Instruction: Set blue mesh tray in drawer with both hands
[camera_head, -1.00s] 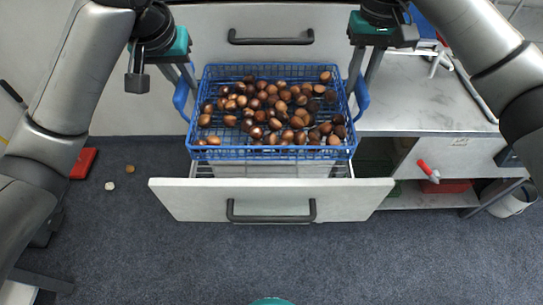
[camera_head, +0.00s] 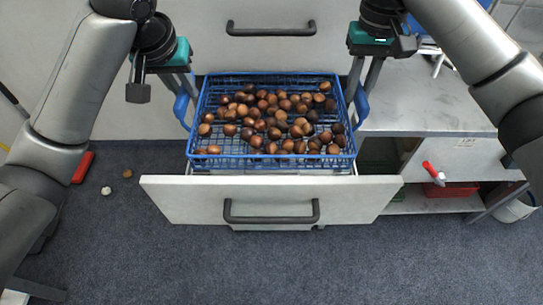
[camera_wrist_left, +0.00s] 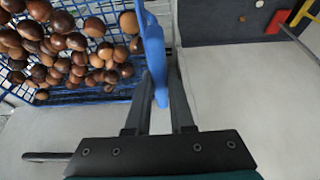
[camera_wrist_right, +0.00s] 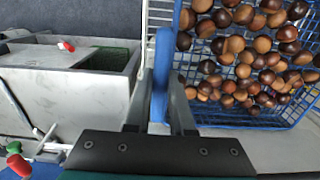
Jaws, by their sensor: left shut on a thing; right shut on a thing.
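The blue mesh tray (camera_head: 270,160) holds many brown chestnuts and sits over the open drawer (camera_head: 270,200), its front edge just behind the drawer front. My left gripper (camera_head: 188,92) is shut on the tray's left handle, which shows between the fingers in the left wrist view (camera_wrist_left: 160,95). My right gripper (camera_head: 358,88) is shut on the right handle, seen in the right wrist view (camera_wrist_right: 160,100). The tray looks about level. Whether its bottom touches the drawer's inside is hidden.
A grey worktop (camera_head: 425,100) stands to the right, with a red-handled tool (camera_head: 433,173) and a red box (camera_head: 450,190) below it. A closed drawer handle (camera_head: 270,28) is behind.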

